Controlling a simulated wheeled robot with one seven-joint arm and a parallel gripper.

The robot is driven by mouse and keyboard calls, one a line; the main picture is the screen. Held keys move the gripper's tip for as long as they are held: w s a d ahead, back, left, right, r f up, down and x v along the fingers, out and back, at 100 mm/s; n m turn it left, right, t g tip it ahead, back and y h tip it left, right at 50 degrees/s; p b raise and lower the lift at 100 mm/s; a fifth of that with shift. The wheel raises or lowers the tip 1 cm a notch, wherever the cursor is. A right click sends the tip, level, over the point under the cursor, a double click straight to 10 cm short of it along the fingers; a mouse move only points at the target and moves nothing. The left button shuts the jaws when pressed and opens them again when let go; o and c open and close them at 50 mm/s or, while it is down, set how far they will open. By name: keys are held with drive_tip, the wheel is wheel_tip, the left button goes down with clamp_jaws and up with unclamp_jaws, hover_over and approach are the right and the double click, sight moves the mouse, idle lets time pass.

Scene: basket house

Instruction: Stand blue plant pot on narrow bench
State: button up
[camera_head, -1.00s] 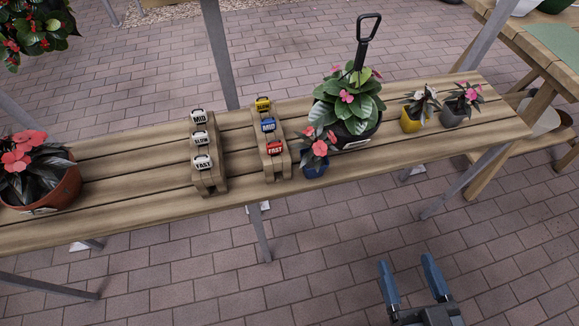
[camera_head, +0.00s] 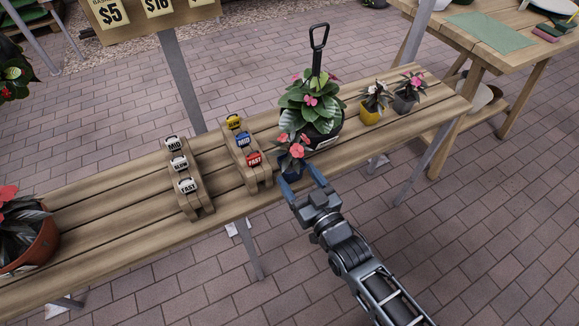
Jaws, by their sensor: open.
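The small blue plant pot (camera_head: 291,174) with pink flowers and dark leaves (camera_head: 293,153) stands upright near the front edge of the long narrow slatted bench (camera_head: 120,222). My gripper (camera_head: 303,182) is open, its two blue fingers reaching to the pot from the front right. One finger is at the pot's left side and the other at its right. I cannot tell whether they touch it. The fingers partly hide the pot's lower part.
A large dark pot (camera_head: 318,138) with a black-handled tool stands just behind. A yellow pot (camera_head: 370,115) and a grey pot (camera_head: 403,104) are to the right. Two wooden label blocks (camera_head: 190,200) are left, and a terracotta pot (camera_head: 35,245) farther left. A table (camera_head: 520,55) stands back right.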

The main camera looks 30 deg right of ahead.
sight(297, 173)
drive_tip(key=shift+w+d+r+p, duration=0.15)
drive_tip(key=shift+w+p, duration=0.15)
drive_tip(key=shift+w, duration=2)
drive_tip(key=shift+c, duration=0.4)
drive_tip(key=c, duration=0.8)
drive_tip(key=shift+c, duration=0.2)
drive_tip(key=shift+r, duration=0.15)
